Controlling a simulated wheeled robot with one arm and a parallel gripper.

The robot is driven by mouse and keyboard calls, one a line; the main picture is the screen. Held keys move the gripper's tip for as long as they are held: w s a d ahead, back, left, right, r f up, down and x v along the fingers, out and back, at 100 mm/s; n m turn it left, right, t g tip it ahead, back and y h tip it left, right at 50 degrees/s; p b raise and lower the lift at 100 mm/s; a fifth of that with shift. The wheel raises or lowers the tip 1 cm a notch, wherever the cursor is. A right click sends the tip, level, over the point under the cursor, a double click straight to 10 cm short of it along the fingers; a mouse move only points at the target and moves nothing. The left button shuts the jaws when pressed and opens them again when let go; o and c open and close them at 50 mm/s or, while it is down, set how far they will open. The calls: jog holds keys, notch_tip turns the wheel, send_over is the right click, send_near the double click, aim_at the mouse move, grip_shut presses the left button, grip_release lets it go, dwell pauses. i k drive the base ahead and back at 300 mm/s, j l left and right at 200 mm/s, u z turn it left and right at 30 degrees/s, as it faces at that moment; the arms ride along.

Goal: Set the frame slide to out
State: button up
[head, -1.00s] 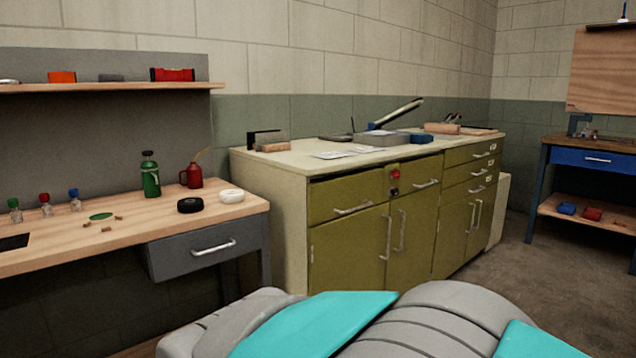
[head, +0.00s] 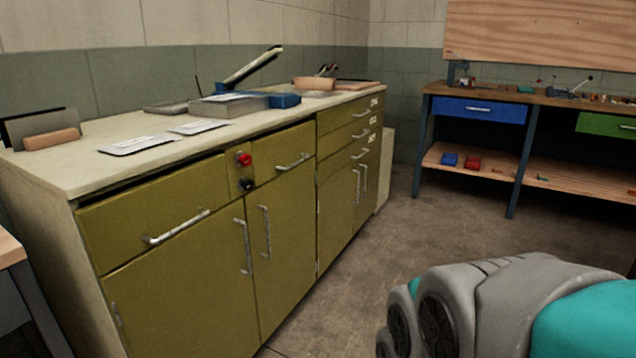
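No part that I can make out as the frame slide shows in the head view. My gripper is out of view; only a grey and teal part of my own body shows at the lower right. An olive cabinet (head: 195,290) with a pale worktop (head: 80,180) fills the left and middle. A red knob (head: 244,159) and a black knob (head: 247,185) sit on its front between two drawers. On the worktop are a grey metal box (head: 228,106), a blue block (head: 284,100) and a lever-like arm (head: 252,66) raised at a slant.
A workbench (head: 424,130) with a blue drawer (head: 478,110), a green drawer (head: 610,125) and a lower wooden shelf (head: 570,184) stands at the back right. Bare floor (head: 400,240) lies between it and the cabinet. A wooden bench edge (head: 10,250) is at far left.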

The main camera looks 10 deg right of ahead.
aim_at(466, 81)
jog(key=i+l+z, duration=0.55)
jog(key=i+z, duration=0.6)
jog(key=i, duration=0.15)
jog(key=i+j+z, duration=0.1)
jog(key=i, duration=2.6)
